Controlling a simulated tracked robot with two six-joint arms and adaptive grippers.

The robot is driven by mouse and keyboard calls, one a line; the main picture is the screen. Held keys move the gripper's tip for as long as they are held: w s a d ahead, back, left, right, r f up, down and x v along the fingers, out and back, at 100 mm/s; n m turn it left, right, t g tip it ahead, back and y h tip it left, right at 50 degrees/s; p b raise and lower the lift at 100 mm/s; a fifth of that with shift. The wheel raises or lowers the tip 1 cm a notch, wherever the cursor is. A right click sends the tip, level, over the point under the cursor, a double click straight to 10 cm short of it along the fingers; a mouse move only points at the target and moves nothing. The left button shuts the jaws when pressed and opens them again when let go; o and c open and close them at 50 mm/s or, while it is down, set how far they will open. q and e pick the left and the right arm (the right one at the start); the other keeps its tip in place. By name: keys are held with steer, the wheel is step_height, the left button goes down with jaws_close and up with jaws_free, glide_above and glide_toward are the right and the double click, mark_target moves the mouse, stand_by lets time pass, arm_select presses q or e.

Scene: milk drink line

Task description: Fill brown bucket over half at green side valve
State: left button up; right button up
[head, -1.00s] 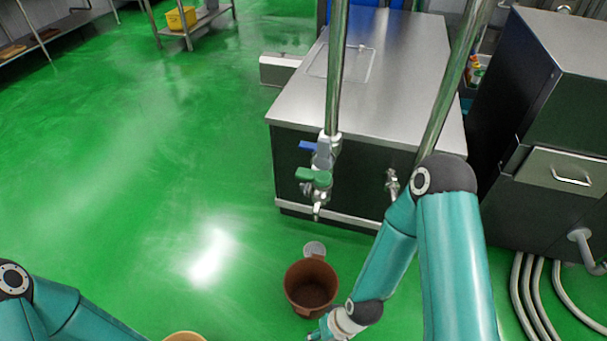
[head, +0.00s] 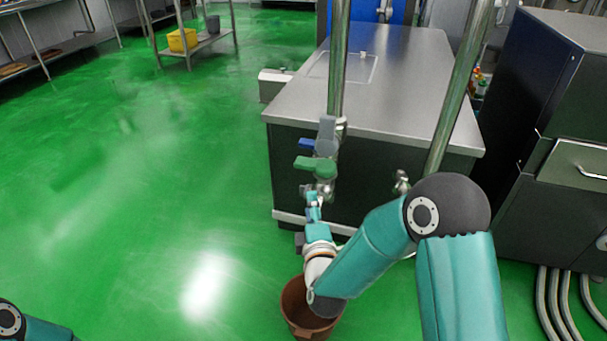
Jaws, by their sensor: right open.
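The brown bucket (head: 304,328) stands on the green floor below the pipe, partly hidden by my right arm. Its inside is mostly covered, so I cannot tell what is in it. The green side valve handle (head: 315,166) sticks out to the left from the vertical steel pipe. My right gripper (head: 313,203) is open, just below the green handle and in front of the valve's lower end, which it partly hides. I cannot tell whether it touches the valve. My left gripper is out of view; only part of my left arm shows at the bottom left.
A blue handle (head: 307,144) sits just above the green one. A steel-topped cabinet (head: 405,75) stands behind the pipe. A second pipe (head: 458,90) rises to the right. A dark machine (head: 550,90) stands at the far right with hoses. The floor at the left is clear.

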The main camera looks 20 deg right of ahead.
mark_target(306, 169)
steer(key=w+d, duration=0.1)
steer(key=w, duration=0.4)
steer(key=w+d, duration=0.1)
steer(key=w, duration=0.5)
steer(key=w+d, duration=0.1)
steer(key=w, duration=0.4)
steer(key=shift+w+d+r, duration=0.1)
steer(key=shift+w+d, duration=0.1)
